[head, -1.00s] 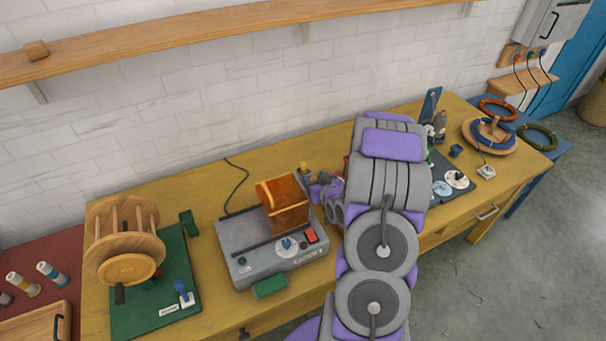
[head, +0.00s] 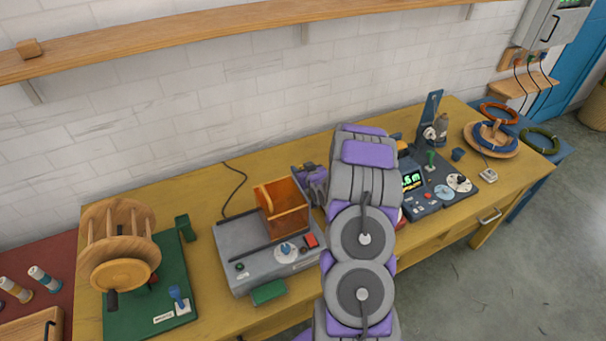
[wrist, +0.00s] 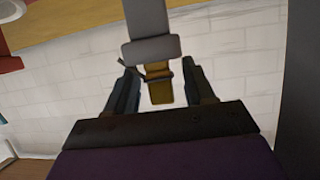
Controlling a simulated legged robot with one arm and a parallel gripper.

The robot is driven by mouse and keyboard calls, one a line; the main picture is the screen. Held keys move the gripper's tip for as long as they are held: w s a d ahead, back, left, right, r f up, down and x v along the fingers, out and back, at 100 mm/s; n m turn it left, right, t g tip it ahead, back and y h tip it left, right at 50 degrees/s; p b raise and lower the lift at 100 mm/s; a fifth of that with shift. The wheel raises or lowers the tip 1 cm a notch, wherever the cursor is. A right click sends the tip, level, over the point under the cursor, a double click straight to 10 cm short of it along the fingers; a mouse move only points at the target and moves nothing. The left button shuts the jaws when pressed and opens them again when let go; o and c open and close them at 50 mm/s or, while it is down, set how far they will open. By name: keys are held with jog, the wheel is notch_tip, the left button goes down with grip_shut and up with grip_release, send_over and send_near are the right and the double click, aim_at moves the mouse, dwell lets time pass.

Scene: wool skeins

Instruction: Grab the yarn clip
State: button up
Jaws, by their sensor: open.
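In the wrist view, my gripper (wrist: 160,66) is open, with one dark finger on each side of a gold-brown piece (wrist: 159,93). This piece may be the yarn clip, but I cannot tell for sure. It has a darker band across it and sits at the end of a grey block (wrist: 151,48). In the head view, my purple and grey gripper (head: 312,181) is above the table, just right of the orange box, partly hidden by my arm. No clip can be made out there.
The orange open box (head: 282,206) stands on a grey machine (head: 240,258). A wooden winder (head: 120,235) on a green base is at left. A dark device with a green display (head: 412,182) is right of my arm. The wall (head: 200,130) is close behind the yellow table (head: 205,200).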

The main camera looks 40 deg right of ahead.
jog(key=shift+w+d+f, duration=0.25)
jog(key=shift+w+f, duration=0.05)
jog(key=shift+w, duration=0.3)
jog(key=shift+a+r, duration=0.1)
jog(key=shift+a, duration=0.05)
jog(key=shift+c, duration=1.4)
grip_shut()
